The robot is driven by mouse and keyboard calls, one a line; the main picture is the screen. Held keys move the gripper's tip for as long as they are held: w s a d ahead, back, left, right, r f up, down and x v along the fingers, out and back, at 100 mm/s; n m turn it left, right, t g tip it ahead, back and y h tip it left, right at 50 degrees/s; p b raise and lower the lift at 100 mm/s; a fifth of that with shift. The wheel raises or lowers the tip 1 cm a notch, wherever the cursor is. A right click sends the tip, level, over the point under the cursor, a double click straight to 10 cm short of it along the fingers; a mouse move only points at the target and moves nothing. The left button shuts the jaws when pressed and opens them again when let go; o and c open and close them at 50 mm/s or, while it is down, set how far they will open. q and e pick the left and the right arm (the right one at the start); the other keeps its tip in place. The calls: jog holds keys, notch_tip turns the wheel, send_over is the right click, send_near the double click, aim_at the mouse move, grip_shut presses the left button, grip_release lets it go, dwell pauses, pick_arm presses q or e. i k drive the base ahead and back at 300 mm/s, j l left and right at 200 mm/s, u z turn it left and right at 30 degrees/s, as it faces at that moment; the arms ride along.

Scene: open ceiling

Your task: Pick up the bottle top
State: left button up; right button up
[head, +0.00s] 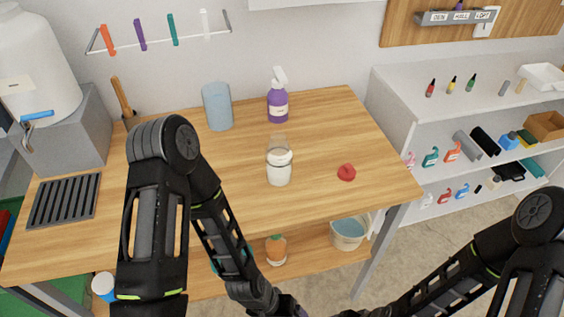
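A small red rounded piece, which looks like the bottle top (346,172), lies on the wooden table (240,180) toward its right side. A bottle (279,168) with white contents and a clear upper part stands upright to its left, apart from it. The bottle shows no cap on it. My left arm crosses the table's left and front, and its wrist runs off the bottom edge. My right arm comes in from the lower right, clear of the table. Neither gripper's fingers show.
A purple spray bottle (278,100) and a blue-grey cylinder (217,106) stand at the table's back. A black grate (64,201) lies at the left. A bucket (348,232) sits on the lower shelf. White shelves (400,105) stand at the right. Tabletop around the red piece is clear.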

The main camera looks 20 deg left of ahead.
aim_at(347, 173)
jog(key=u, duration=1.65)
jog(key=k+l, duration=0.6)
jog(key=l, duration=0.15)
